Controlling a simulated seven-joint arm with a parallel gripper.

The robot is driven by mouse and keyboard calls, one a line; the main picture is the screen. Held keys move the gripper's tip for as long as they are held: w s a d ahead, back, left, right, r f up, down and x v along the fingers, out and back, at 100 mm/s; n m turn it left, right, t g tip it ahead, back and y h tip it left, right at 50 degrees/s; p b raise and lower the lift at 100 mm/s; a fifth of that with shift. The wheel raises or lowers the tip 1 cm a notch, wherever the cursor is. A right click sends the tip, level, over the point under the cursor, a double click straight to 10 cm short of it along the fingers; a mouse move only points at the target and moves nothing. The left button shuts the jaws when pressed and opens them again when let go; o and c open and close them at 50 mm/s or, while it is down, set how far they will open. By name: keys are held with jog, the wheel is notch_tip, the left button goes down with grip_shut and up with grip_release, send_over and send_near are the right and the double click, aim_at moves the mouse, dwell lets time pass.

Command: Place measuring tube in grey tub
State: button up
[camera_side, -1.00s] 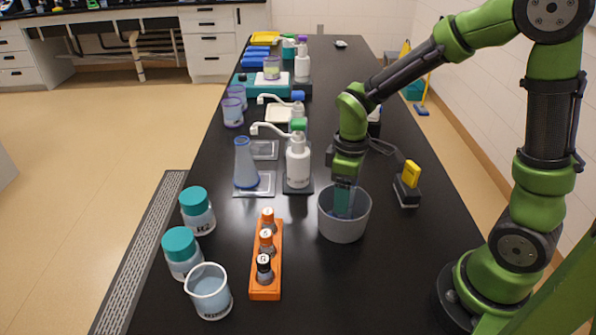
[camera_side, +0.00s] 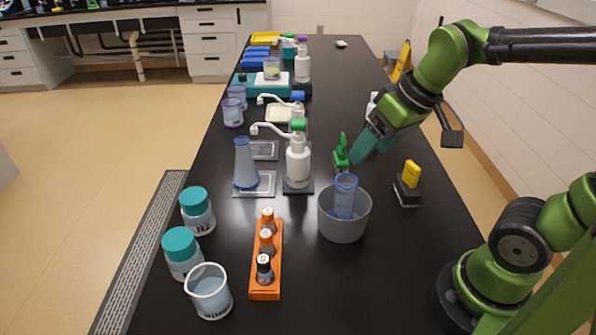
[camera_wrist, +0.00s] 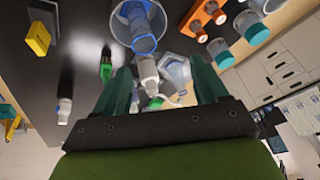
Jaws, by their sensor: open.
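The measuring tube (camera_side: 345,192) is clear with a blue rim and stands inside the grey tub (camera_side: 342,229), its top above the tub's rim. In the wrist view the tube (camera_wrist: 144,42) also shows inside the round tub (camera_wrist: 114,22). My gripper (camera_side: 362,152) is open and empty, up and to the right of the tub, apart from the tube. In the wrist view its two teal fingers (camera_wrist: 162,80) are spread wide with nothing held between them.
A white pump bottle (camera_side: 298,165) and a blue-tinted flask (camera_side: 245,165) stand left of the tub. An orange rack (camera_side: 265,285) with small bottles is in front. A yellow-topped block (camera_side: 410,178) sits to the right. A small green item (camera_side: 341,152) stands behind the tub.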

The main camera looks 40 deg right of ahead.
jog(key=s+m, duration=0.1)
jog(key=m+t, duration=0.1)
jog(key=s+r+m+t, duration=0.1)
jog(key=shift+s+a+r+y, duration=0.1)
jog(key=shift+s+a+y, duration=0.2)
jog(key=shift+s, duration=0.05)
